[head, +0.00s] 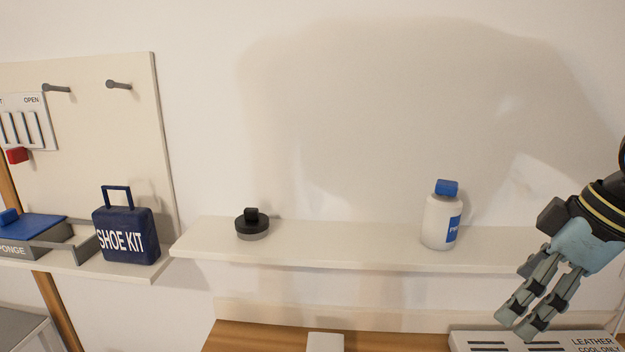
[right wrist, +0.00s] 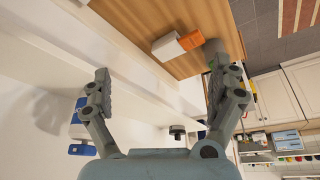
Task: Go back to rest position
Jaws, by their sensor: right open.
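My right gripper (head: 515,327) is at the right side of the head view, fingers pointing down and left, above a grey-white box labelled "LEATHER COOL ONLY" (head: 590,343). In the right wrist view its two fingers (right wrist: 158,84) stand wide apart with nothing between them. A white bottle with a blue cap (head: 441,218) stands upright on the shelf to the left of the gripper, apart from it. My left gripper is not in view.
The pale wall shelf (head: 340,248) also holds a round black tin (head: 252,226). A navy "SHOE KIT" case (head: 127,235) stands on the left ledge beside a pegboard (head: 100,130). The shelf between tin and bottle is clear. An orange-and-white object (right wrist: 178,45) lies on the wooden surface.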

